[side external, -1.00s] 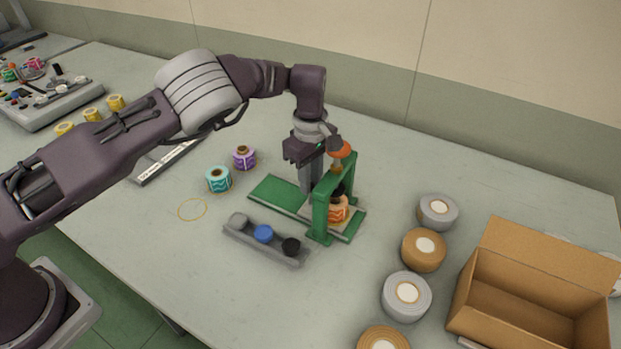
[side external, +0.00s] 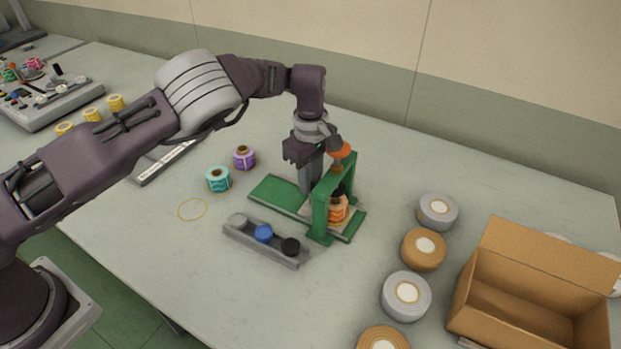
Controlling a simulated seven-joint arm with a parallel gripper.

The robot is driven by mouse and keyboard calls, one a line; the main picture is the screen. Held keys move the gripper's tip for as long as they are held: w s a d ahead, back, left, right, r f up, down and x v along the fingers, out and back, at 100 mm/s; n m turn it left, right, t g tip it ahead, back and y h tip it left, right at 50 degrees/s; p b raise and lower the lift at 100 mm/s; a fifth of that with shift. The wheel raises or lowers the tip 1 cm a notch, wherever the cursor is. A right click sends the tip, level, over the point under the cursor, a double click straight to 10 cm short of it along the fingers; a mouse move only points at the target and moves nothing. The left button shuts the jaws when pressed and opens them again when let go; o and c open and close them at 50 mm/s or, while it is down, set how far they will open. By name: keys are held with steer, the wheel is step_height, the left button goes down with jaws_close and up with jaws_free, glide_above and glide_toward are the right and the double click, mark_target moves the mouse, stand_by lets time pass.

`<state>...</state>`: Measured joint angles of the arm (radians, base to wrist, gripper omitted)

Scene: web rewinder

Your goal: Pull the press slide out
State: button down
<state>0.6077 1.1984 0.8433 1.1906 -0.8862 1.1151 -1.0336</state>
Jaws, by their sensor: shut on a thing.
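The green press (side external: 319,215) stands mid-table, an upright frame over a flat green base (side external: 276,195), with an orange knob (side external: 341,149) on top. Under the frame is a light slide plate (side external: 346,217) carrying an orange patterned spool (side external: 338,210) with a black part on top. My gripper (side external: 309,188) points down just left of and behind the frame, low over the base. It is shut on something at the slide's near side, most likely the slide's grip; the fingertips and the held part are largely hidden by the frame.
A grey tray (side external: 262,243) with grey, blue and black caps lies in front of the press. Teal (side external: 218,180) and purple (side external: 244,158) spools stand left. Several tape rolls (side external: 424,250) and an open cardboard box (side external: 535,300) are at right. The green base left of the frame is bare.

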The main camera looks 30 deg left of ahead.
stand_by(0.4)
steer(key=a, duration=1.4)
steer(key=shift+a, duration=0.1)
steer(key=c, duration=1.3)
jaws_free()
steer(key=shift+o, duration=0.2)
steer(key=shift+r, duration=0.15)
step_height(320, 180, up, 7)
